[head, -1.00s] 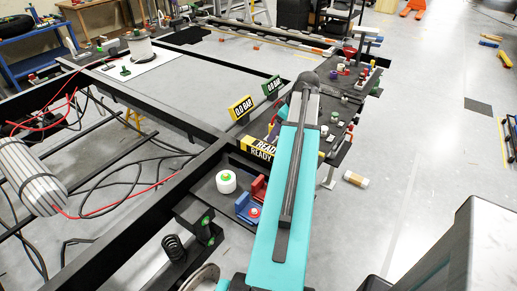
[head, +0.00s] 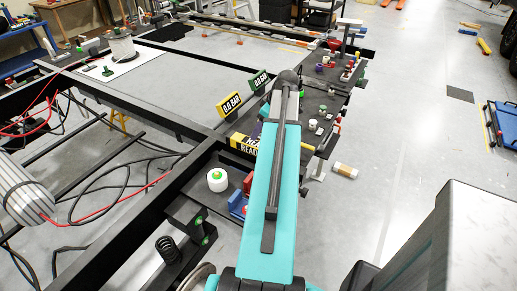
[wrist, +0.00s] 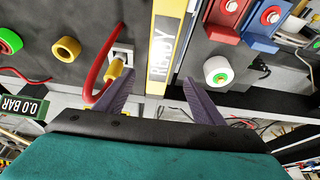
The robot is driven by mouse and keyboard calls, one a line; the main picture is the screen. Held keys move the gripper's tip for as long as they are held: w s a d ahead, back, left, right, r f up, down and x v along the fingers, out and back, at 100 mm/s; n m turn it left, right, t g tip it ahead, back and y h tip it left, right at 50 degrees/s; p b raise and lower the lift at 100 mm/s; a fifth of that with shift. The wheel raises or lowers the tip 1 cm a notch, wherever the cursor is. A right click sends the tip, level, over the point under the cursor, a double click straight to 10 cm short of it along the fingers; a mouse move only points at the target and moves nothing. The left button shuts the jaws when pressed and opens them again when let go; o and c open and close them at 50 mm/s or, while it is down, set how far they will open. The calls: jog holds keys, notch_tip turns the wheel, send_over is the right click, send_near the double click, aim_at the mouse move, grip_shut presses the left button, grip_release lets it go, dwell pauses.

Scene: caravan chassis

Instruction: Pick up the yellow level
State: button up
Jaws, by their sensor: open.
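I cannot surely tell which thing is the yellow level. A yellow strip with a white READY label (wrist: 165,45) shows between and beyond the fingertips.
The black chassis frame (head: 120,120) fills the left, with a white spool (head: 122,48) and cables. A white roll (head: 217,180) stands beside my arm. A yellow-ended cylinder (head: 345,171) lies on the floor. A blue cart (head: 505,125) stands at right. Grey floor between is open.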

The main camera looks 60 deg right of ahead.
aim_at(252, 142)
jog(key=shift+p+x, duration=0.6)
jog(key=shift+x, duration=2.6)
jog(key=shift+f, duration=0.1)
jog(key=shift+p+x, duration=0.85)
jog(key=shift+x, duration=0.35)
jog(key=shift+p+x, duration=0.3)
jog(key=shift+x, duration=0.95)
jog(key=shift+w, duration=0.1)
jog(key=c, duration=1.3)
jog(key=shift+r, duration=0.2)
jog(key=shift+c, duration=0.2)
